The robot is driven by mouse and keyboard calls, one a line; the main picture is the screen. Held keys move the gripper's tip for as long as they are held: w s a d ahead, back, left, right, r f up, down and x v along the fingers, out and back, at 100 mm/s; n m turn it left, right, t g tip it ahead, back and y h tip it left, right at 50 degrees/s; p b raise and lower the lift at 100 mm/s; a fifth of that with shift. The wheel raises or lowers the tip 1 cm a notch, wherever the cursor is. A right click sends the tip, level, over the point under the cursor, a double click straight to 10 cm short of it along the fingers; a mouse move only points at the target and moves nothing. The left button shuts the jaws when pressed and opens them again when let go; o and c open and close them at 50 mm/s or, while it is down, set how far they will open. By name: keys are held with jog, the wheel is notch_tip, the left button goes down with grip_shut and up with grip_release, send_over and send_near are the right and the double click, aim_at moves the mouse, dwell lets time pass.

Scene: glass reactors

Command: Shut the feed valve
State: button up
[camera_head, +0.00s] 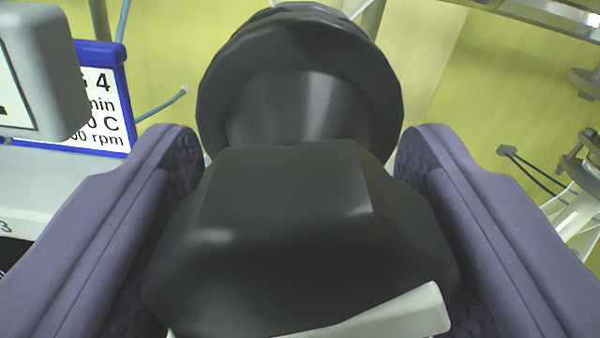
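My gripper (297,150) shows as two purple fingers with dotted inner pads, one at the left and one at the right, spread wide apart. A large dark grey to black faceted body (285,225) sits between them and fills the middle of the view. It looks like the feed valve's handle, but I cannot be sure. A round black collar (300,60) shows behind it, past the fingertips. A pale bar (390,315) lies at its lower edge. The inner pads show beside the body; I cannot tell whether it touches them lower down.
A blue-framed sign (105,100) with printed values stands at the left, partly hidden by a grey rounded box (40,70). Metal clamps and fittings (580,155) are at the right edge. Blue cables and a yellow-green wall (500,100) are behind.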

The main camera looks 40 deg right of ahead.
jog(key=c, duration=0.6)
jog(key=shift+c, duration=0.2)
jog(key=shift+b, duration=0.3)
jog(key=m+b, duration=0.2)
jog(key=b, duration=0.1)
jog(key=shift+f+m, duration=0.15)
jog(key=shift+m, duration=0.15)
jog(key=shift+m+b, duration=1.9)
jog(key=shift+b, duration=0.05)
jog(key=o, duration=1)
jog(key=shift+a, duration=0.1)
